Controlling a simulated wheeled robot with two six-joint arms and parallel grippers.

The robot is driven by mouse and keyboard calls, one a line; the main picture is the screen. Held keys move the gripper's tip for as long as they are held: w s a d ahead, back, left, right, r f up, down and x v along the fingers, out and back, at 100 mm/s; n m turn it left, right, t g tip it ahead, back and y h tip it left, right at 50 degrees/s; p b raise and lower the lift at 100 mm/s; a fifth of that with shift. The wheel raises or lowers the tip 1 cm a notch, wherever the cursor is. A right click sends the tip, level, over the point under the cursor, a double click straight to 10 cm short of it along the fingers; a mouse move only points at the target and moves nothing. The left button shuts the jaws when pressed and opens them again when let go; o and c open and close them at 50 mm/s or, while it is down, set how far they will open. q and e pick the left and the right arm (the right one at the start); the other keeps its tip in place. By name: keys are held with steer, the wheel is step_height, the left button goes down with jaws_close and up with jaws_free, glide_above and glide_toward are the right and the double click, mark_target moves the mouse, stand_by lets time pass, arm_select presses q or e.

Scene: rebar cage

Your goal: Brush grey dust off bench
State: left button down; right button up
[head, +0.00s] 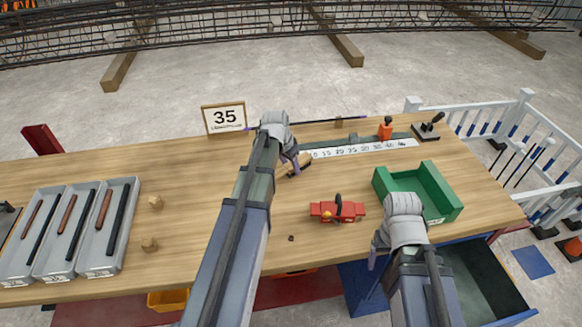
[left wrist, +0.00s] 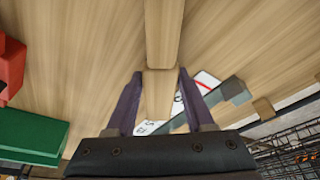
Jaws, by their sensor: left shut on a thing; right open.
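My left gripper (head: 291,158) is shut on a wooden brush (head: 303,162) over the middle of the bench (head: 180,200). In the left wrist view the brush's pale wooden handle (left wrist: 160,92) sits between the two purple fingers, and a wooden length (left wrist: 163,30) runs on beyond them. The brush's bristles are not clear. My right gripper (head: 377,248) is open and empty near the bench's front edge, beside the green box (head: 450,196). I cannot make out any grey dust on the bench in either view.
A red tool (head: 325,210) lies in front of the brush. A numbered scale (head: 365,149), an orange object (head: 385,132) and a black stamp-like tool (head: 428,130) are at the back right. Grey trays (head: 130,225) with rods and wooden blocks (head: 155,202) are at left.

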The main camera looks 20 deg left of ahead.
arm_select(q)
steer(key=shift+w+a+r, duration=0.1)
steer(key=shift+w+a, duration=0.05)
steer(key=shift+w, duration=0.45)
steer(key=r+p, duration=0.3)
steer(key=shift+w+r+p, duration=0.1)
steer(key=shift+w+p, duration=0.1)
steer(key=shift+p, duration=0.1)
steer(key=p+v, duration=0.2)
steer(key=shift+r+p, duration=0.3)
steer(key=shift+r, duration=0.05)
steer(key=shift+f, duration=0.1)
step_height(320, 180, up, 3)
steer(key=p, duration=0.3)
